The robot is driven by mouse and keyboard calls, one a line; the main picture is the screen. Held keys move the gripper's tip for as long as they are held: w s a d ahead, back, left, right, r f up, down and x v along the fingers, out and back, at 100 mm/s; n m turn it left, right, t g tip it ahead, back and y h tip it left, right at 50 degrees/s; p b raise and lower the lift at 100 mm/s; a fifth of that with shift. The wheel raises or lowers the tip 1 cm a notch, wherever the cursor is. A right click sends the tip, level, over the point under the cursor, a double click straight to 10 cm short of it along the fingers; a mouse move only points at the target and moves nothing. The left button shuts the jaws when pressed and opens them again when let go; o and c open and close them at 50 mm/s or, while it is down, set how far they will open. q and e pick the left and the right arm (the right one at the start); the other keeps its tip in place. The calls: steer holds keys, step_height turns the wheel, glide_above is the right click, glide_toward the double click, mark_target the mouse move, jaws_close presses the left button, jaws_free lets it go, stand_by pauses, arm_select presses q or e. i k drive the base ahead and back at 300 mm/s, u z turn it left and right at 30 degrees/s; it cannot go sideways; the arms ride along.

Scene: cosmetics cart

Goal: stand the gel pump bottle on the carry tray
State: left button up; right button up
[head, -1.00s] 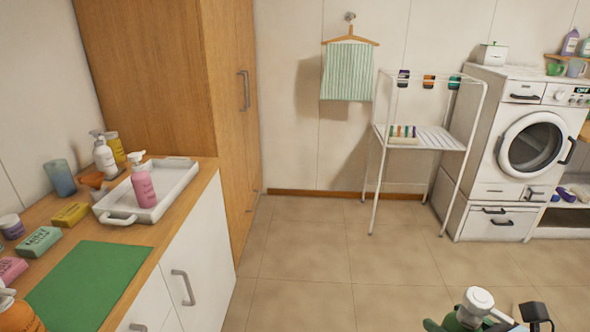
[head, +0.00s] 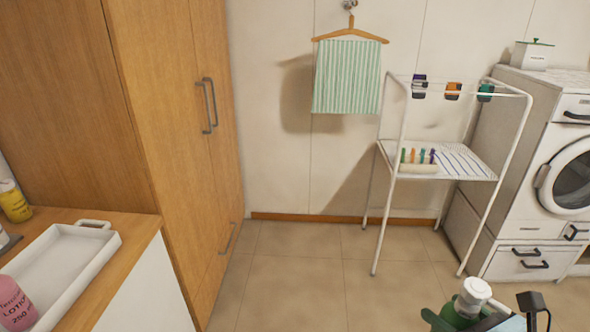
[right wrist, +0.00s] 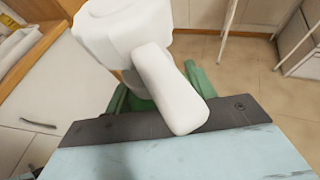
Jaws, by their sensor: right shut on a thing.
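The gel pump bottle (head: 473,293), green with a white pump head, is at the bottom right of the head view. My right gripper (head: 462,318) is shut on it, away from the counter and above the floor. In the right wrist view the white pump head (right wrist: 125,40) fills the middle and hides most of the body. The white carry tray (head: 108,243) lies on the wooden counter at the lower left of the head view, partly cut off by the frame.
A pink lotion bottle (head: 14,303) stands on the tray's near left part. A yellow bottle (head: 13,203) stands behind the tray. A tall wooden cabinet (head: 165,130) borders the counter. A white drying rack (head: 455,158) and washing machine (head: 535,185) stand right; open floor lies between.

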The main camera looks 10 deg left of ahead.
mark_target(64, 264)
steer(key=i, duration=1.3)
steer(key=u, duration=3.2)
